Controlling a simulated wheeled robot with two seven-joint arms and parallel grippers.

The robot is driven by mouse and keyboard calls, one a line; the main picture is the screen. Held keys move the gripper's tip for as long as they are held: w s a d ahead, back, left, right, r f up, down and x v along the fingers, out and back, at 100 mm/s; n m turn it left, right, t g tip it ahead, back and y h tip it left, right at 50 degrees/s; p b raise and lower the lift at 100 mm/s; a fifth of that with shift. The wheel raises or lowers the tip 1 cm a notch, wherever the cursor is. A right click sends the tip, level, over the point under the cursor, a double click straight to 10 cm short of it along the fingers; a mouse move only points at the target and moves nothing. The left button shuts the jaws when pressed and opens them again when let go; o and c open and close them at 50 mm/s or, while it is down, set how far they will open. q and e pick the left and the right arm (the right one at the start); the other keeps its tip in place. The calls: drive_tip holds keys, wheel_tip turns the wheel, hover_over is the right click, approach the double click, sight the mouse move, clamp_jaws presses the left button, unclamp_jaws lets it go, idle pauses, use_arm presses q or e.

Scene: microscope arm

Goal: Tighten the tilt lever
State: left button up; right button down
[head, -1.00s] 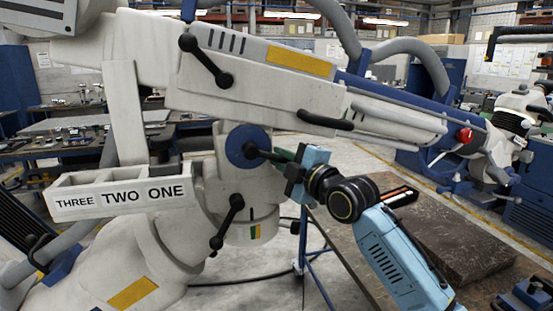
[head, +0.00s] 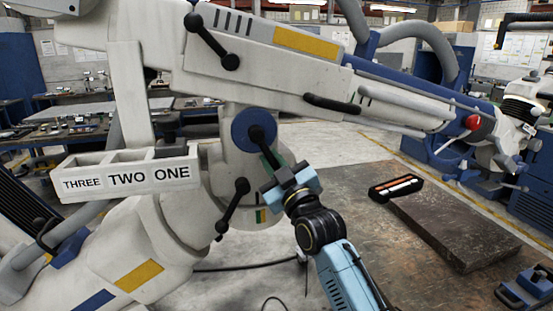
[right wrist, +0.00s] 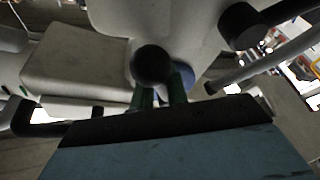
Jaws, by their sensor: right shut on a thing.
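The tilt lever (head: 266,149) is a black lever with a ball end on a blue round hub (head: 240,131) in the side of the grey microscope arm. It points down and slightly right from the hub. My right gripper (head: 280,168) is shut on the lever's lower part, coming from below right. In the right wrist view a black ball (right wrist: 152,65) shows just beyond the green fingers (right wrist: 162,97) of this gripper, which partly hide the lever. My left gripper is not in view.
Other black ball-ended levers sit above (head: 211,42) and below (head: 232,208) the hub, the lower one close to my gripper. A tray labelled THREE TWO ONE (head: 130,181) is at left. A workbench (head: 430,285) with a dark slab (head: 455,230) lies at right.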

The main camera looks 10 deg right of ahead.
drive_tip(key=shift+a+f+m+h, duration=0.25)
drive_tip(key=shift+m+h, duration=0.05)
drive_tip(key=shift+m, duration=0.4)
drive_tip(key=c, duration=1.4)
unclamp_jaws()
drive_tip(key=shift+a, duration=0.1)
drive_tip(key=shift+s, duration=0.1)
drive_tip(key=shift+f+b+v, duration=0.15)
drive_tip(key=shift+b+v, duration=0.45)
drive_tip(key=shift+v, duration=2.7)
drive_tip(key=shift+f+b+v, duration=0.1)
drive_tip(key=shift+b+v, duration=0.45)
drive_tip(key=shift+v, duration=2.8)
